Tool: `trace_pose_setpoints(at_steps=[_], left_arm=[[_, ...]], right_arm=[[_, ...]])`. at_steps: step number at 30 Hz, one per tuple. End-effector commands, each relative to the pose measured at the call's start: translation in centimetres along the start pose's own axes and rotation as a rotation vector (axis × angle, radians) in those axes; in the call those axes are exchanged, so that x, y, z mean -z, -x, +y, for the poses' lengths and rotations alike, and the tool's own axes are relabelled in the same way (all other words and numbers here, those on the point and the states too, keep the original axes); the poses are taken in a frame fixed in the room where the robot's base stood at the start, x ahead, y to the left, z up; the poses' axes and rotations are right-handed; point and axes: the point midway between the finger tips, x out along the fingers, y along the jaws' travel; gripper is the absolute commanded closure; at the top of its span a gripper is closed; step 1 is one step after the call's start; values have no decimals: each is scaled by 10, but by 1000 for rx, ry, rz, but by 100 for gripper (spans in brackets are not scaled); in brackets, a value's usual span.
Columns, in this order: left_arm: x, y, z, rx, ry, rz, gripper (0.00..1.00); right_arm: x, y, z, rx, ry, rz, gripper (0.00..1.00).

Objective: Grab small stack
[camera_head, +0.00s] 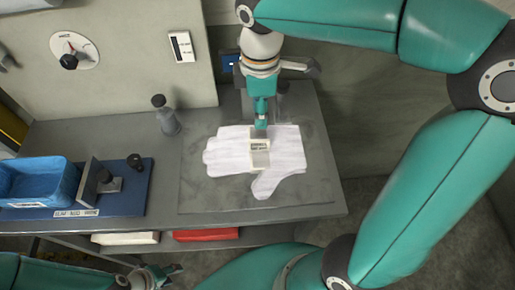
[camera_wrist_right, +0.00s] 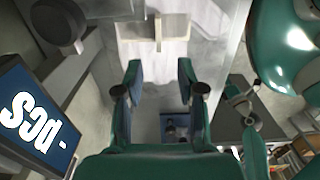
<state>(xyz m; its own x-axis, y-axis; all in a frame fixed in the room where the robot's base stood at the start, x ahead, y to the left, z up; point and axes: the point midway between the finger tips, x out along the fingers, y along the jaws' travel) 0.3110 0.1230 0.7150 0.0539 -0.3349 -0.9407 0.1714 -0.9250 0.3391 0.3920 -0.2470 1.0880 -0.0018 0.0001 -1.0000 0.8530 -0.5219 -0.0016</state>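A white glove (camera_head: 225,155) lies flat on a grey mat (camera_head: 215,198) on the bench. A small cream stack (camera_head: 259,155) sits on the glove's middle; it also shows at the top of the right wrist view (camera_wrist_right: 172,27). My right gripper (camera_head: 261,124) is at the stack's far side. In the right wrist view my right gripper (camera_wrist_right: 160,75) has its two fingers apart with nothing between them, and the stack is beyond the fingertips. My left gripper (camera_head: 160,274) is low at the bottom left, away from the glove; its fingers are too small to judge.
A blue bin (camera_head: 40,182) stands on a blue board (camera_head: 120,200) at the left. A dark grey bottle-like object (camera_head: 166,115) stands behind the mat. A red item (camera_head: 205,234) and a white item (camera_head: 125,238) lie on the shelf below. The mat's front is clear.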

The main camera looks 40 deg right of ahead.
Motion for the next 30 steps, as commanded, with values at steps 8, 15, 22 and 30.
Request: trace_pose_setpoints(at_steps=[8, 15, 22, 30], left_arm=[[0, 0, 0, 0, 0, 0, 60], [0, 0, 0, 0, 0, 0, 60], [0, 7, 3, 0, 0, 0, 60], [0, 8, 3, 0, 0, 0, 60]], right_arm=[[0, -57, 0, 4, 0, -3, 61], [0, -75, 0, 1, 0, -1, 61], [-3, -100, 3, 5, 0, -4, 61], [-2, -125, 4, 1, 1, 0, 61]])
